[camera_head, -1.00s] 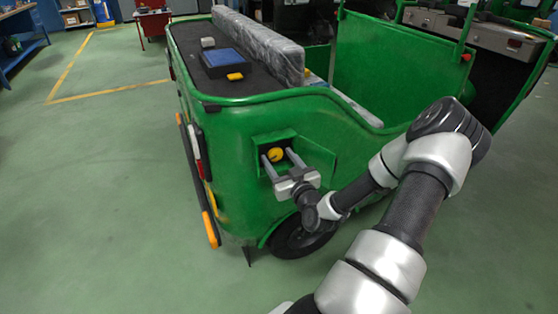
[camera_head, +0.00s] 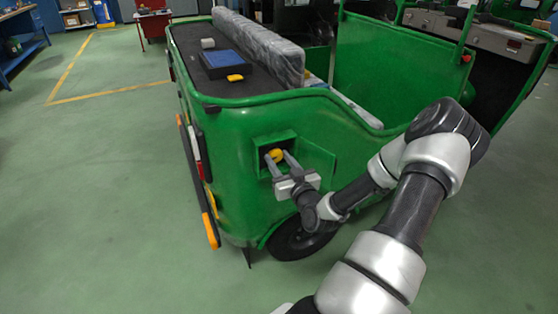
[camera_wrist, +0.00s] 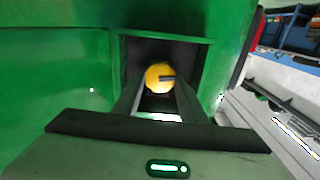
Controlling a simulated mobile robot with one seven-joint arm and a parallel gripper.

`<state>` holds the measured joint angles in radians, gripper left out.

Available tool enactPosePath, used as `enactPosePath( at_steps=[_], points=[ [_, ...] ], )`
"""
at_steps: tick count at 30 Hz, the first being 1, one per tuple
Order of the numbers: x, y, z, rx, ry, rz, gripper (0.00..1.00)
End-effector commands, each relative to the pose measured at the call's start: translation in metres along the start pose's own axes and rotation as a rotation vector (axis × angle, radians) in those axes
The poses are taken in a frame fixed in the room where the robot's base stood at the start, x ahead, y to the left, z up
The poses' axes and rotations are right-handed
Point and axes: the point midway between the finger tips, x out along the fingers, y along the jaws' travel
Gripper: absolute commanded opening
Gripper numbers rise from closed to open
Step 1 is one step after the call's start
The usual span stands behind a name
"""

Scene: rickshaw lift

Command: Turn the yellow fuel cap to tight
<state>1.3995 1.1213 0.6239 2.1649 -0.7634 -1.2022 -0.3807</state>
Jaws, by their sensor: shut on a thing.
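The yellow fuel cap (camera_head: 275,155) sits in a recessed box (camera_head: 263,143) in the side of the green rickshaw (camera_head: 240,125). In the wrist view the cap (camera_wrist: 159,78) is round, with a dark slot running from its middle to the right. My gripper (camera_head: 277,158) reaches into the recess and is shut on the cap, one finger on each side. The gripper fingers (camera_wrist: 159,95) also show in the wrist view, converging at the cap. The fingers partly hide the cap's lower edge.
The open fuel flap (camera_head: 316,162) stands right of the recess, close to my gripper. A rear wheel (camera_head: 298,240) is below. A blue case (camera_head: 224,61) and a small yellow item (camera_head: 235,78) lie on the rear deck. The floor at left is clear.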

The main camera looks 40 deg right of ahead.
Motion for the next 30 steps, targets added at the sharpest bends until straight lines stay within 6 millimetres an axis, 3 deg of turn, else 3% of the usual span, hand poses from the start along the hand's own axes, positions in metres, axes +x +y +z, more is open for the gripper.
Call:
enactPosePath(
  at_steps=[30],
  points=[
    [-0.0004, 0.0023, 0.0009, 0.93, 0.0, 0.0, 0.15]
  ],
)
